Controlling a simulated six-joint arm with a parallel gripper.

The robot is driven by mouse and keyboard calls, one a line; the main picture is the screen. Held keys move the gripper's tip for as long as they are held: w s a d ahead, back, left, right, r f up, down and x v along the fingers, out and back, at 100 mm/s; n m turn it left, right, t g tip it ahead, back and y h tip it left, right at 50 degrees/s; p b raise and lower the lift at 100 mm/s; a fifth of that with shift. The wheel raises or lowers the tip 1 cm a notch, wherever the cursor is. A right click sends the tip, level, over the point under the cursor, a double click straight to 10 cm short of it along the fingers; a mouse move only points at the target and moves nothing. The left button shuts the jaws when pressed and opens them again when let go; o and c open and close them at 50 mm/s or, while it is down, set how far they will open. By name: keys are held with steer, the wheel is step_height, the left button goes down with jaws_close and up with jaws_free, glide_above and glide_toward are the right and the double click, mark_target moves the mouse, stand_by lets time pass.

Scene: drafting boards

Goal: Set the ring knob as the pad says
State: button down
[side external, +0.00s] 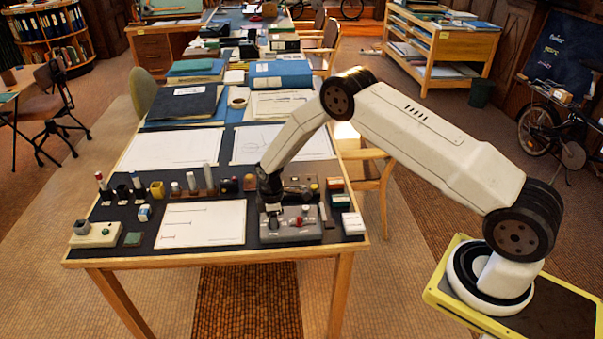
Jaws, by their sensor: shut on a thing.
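A grey control box (310,232) lies at the front right of the drafting board, with a red knob (299,221) and small dark fittings on top. My gripper (272,206) points down over the box's back left part and is shut on what seems to be its ring knob. The jaws hide most of that knob, and its setting cannot be read. A white sheet (215,228) with a few short lines and reddish marks lies left of the box. Whether this is the pad I cannot tell; its marks are too small to read.
Several small bottles and blocks stand in a row behind the sheet. Small cartons (353,223) sit close on the grey box's right. Large drawing sheets (172,149) and books (187,103) lie farther back.

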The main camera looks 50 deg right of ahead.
steer(key=shift+n, duration=0.8)
steer(key=shift+c, duration=1.7)
jaws_free()
steer(key=shift+r, duration=0.2)
steer(key=shift+r, duration=3.7)
steer(key=shift+r, duration=0.1)
